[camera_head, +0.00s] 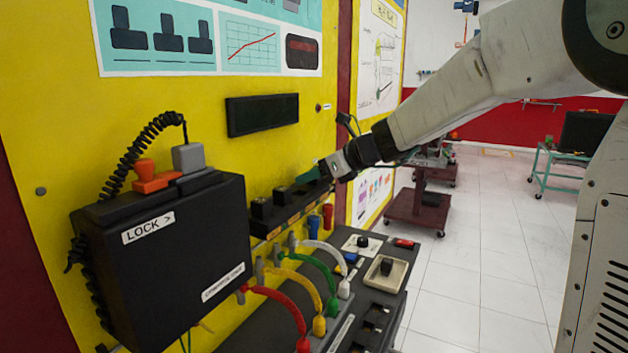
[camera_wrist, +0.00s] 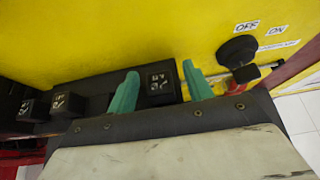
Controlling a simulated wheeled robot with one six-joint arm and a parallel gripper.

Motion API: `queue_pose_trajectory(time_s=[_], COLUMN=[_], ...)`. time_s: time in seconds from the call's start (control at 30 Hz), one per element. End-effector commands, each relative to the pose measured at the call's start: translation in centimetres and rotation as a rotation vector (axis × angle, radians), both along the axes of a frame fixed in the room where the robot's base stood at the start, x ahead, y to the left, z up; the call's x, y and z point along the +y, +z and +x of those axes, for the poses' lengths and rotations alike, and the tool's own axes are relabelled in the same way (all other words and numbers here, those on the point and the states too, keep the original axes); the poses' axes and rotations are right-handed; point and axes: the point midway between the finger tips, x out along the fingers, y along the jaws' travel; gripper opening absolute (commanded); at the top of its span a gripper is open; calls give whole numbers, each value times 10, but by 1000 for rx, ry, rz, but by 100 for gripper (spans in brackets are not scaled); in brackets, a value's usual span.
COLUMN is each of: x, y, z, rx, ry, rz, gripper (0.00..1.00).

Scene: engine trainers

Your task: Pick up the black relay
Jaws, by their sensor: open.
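In the wrist view a black relay (camera_wrist: 159,83) with a white symbol sits on the black rail against the yellow panel. The two green fingers of my gripper (camera_wrist: 160,70) stand open on either side of it; I cannot tell whether either touches it. Two similar black relays, a middle one (camera_wrist: 68,103) and a far-left one (camera_wrist: 27,109), sit further left on the rail. In the head view my gripper (camera_head: 310,175) is at the right end of the relay row, and the relay there is mostly hidden by it. Two relays show to its left, one (camera_head: 261,208) and another (camera_head: 282,196).
A black rotary switch (camera_wrist: 238,52) marked OFF and ON is right of the fingers. In the head view a black LOCK box (camera_head: 165,260) juts out at left. Coloured cables (camera_head: 320,275) arch over the bench below the rail.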

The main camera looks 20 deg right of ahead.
Motion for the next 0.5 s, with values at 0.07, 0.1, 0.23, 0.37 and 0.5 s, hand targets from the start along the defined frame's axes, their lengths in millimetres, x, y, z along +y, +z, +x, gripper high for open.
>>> queue_pose_trajectory(time_s=[0.07, 0.1, 0.23, 0.37, 0.5], x=[0, 0, 0, 0, 0], y=[0, 0, 0, 0, 0], z=[0, 0, 0, 0, 0], rx=[0, 0, 0, 0, 0], ry=[0, 0, 0, 0, 0], rz=[0, 0, 0, 0, 0], gripper=[51, 40, 4, 3, 3])
